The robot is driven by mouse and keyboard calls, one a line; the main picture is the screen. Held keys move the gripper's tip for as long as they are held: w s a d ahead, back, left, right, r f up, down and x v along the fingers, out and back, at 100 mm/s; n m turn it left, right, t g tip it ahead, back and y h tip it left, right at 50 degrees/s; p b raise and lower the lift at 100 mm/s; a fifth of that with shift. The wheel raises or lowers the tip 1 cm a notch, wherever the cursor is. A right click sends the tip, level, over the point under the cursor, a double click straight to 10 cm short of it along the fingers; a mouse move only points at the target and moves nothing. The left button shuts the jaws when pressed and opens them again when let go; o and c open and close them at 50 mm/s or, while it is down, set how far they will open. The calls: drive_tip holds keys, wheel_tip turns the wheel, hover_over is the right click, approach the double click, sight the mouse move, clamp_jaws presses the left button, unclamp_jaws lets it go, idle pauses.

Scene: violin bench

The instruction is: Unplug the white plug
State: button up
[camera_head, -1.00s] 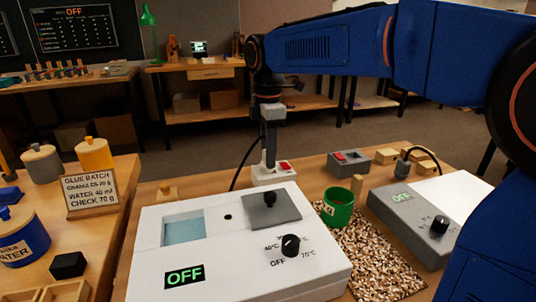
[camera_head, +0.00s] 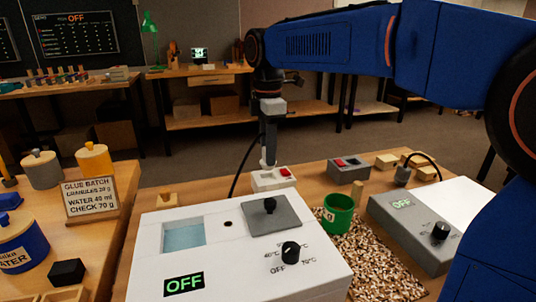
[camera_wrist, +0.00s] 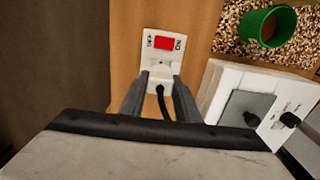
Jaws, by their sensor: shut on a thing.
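The white plug (camera_wrist: 160,82) sits between my two fingers in the wrist view, with a black cord coming from it. My gripper (camera_head: 268,160) points down, shut on the plug, just above the white socket block. The socket block (camera_head: 273,180) has a red switch and stands behind the white glue-pot unit; it also shows in the wrist view (camera_wrist: 152,58). The black cord (camera_head: 241,165) curves down behind the unit. The fingers mostly hide the plug in the head view, so I cannot tell whether its pins are still in the socket.
The white unit (camera_head: 210,267) shows OFF and has a grey lid with a black knob. To its right are a green cup (camera_head: 337,215), granules (camera_head: 385,265) and a grey unit (camera_head: 410,228). A grey box with a red switch (camera_head: 348,170) stands right of the socket.

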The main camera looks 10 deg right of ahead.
drive_tip(key=shift+r, duration=2.9)
drive_tip(key=shift+a, duration=0.1)
